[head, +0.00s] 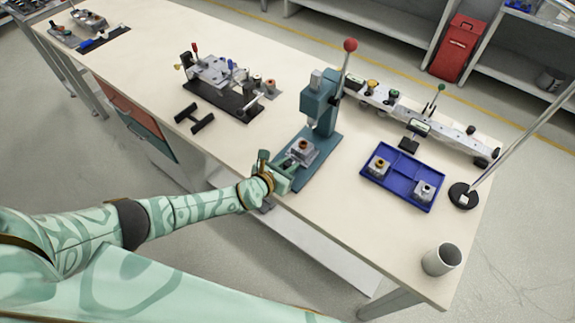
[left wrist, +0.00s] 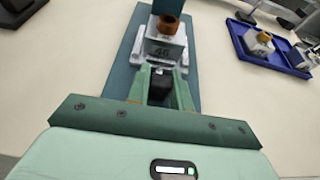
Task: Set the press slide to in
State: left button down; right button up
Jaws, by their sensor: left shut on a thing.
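The teal press (head: 318,105) stands on the workbench with a red-knobbed lever. Its slide, a grey block (head: 302,150) with a copper-coloured ring on top, sits on the press base, and it also shows in the left wrist view (left wrist: 165,45). My left gripper (head: 284,178) is at the front end of the press base. In the left wrist view, my left gripper (left wrist: 161,88) is shut on a small dark knob (left wrist: 161,80) in front of the block. The fingers partly hide the knob. My right gripper is not in view.
A blue tray (head: 403,182) with two small grey blocks lies right of the press. A white cup (head: 442,259) stands near the front right corner. A black-based fixture (head: 222,88) stands to the left. The bench front between press and cup is clear.

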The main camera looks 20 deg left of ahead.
aim_at(298, 155)
pick_arm(q)
jog(key=w+b, duration=0.1)
jog(key=w, duration=0.1)
jog(key=w+d, duration=0.1)
jog(key=shift+w+d+f+b, duration=0.15)
jog(key=shift+w+b, duration=0.2)
jog(key=shift+b, duration=0.05)
jog(key=shift+w, duration=0.15)
jog(key=shift+r, duration=0.2)
jog(key=c, duration=1.2)
grip_release()
jog(key=shift+w+d, duration=0.1)
jog(key=shift+c, duration=0.2)
